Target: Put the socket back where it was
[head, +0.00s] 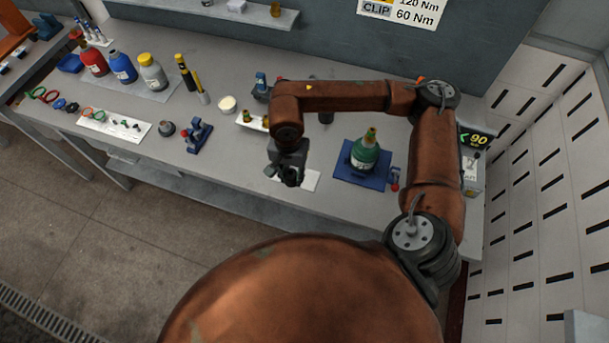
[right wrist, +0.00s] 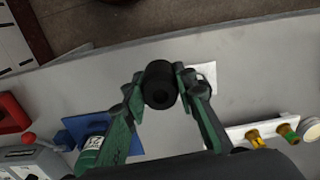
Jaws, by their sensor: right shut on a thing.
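My right gripper (head: 287,172) is over the front part of the bench (head: 232,172). It is shut on the socket (right wrist: 158,72), a short black cylinder with a round hole in its end. In the right wrist view the fingertips (right wrist: 160,84) press on both sides of it. The socket also shows dark under the gripper in the head view (head: 292,180). A white mat (head: 311,180) lies below and beside it, partly hidden; it also shows in the right wrist view (right wrist: 206,74). I cannot tell whether the socket touches the mat. My left gripper is out of view.
A green bottle (head: 365,152) stands on a blue fixture (head: 345,173) to the right. A white tray with small fittings (head: 250,123) is behind left, and a dark cylinder (head: 326,117) behind. A blue clamp (head: 198,136) and a white dish (head: 227,103) stand left.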

